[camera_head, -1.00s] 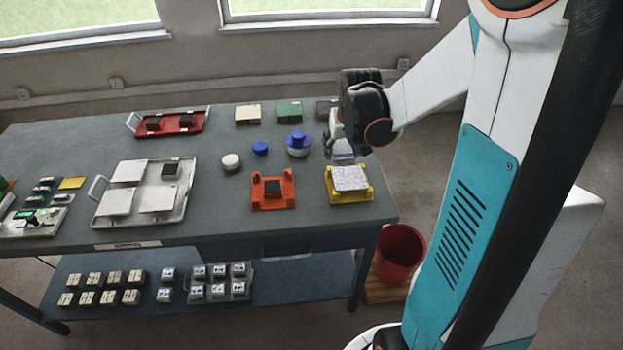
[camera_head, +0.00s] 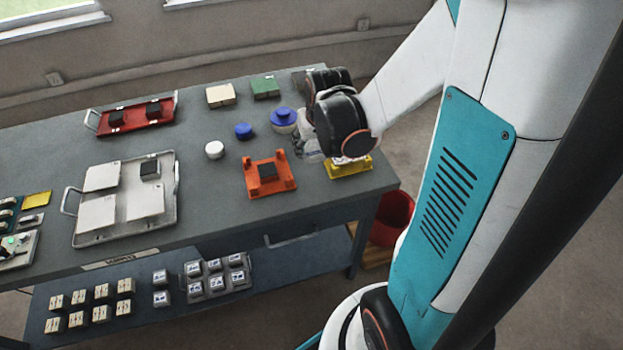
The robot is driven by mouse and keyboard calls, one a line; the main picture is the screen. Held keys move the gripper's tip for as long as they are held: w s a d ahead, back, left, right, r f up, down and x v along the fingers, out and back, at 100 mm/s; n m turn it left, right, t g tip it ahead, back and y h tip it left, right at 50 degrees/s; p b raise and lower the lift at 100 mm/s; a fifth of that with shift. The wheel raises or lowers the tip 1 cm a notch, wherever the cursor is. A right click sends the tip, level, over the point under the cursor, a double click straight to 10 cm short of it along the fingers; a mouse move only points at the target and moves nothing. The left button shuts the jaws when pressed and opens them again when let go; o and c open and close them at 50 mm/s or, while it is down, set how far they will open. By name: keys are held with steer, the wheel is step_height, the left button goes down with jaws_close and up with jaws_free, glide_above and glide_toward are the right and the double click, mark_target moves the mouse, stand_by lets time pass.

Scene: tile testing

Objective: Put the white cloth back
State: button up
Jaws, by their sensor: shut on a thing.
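My gripper (camera_head: 312,152) is above the right part of the grey table, just left of the yellow stand (camera_head: 352,168). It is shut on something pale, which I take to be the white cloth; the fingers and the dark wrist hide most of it. The top of the yellow stand is largely behind my wrist, so I cannot tell what lies on it.
An orange stand (camera_head: 284,186) with a dark block is left of and below my gripper. A blue-topped white jar (camera_head: 283,119), a blue cap (camera_head: 243,131) and a white round piece (camera_head: 214,150) stand nearby. Beige (camera_head: 220,95) and green (camera_head: 265,87) blocks are behind.

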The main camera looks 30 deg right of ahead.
mark_target(317, 160)
steer(key=shift+f+b, duration=3.95)
steer(key=shift+f, duration=1.65)
steer(key=shift+f, duration=0.15)
steer(key=o, duration=0.9)
steer(key=shift+o, duration=0.2)
steer(key=shift+s+r+p, duration=0.1)
steer(key=shift+r+p, duration=0.2)
steer(key=shift+r, duration=0.2)
steer(key=p+v, duration=0.9)
steer(key=v, duration=0.2)
steer(key=shift+s+a+r, duration=0.1)
steer(key=shift+r, duration=0.05)
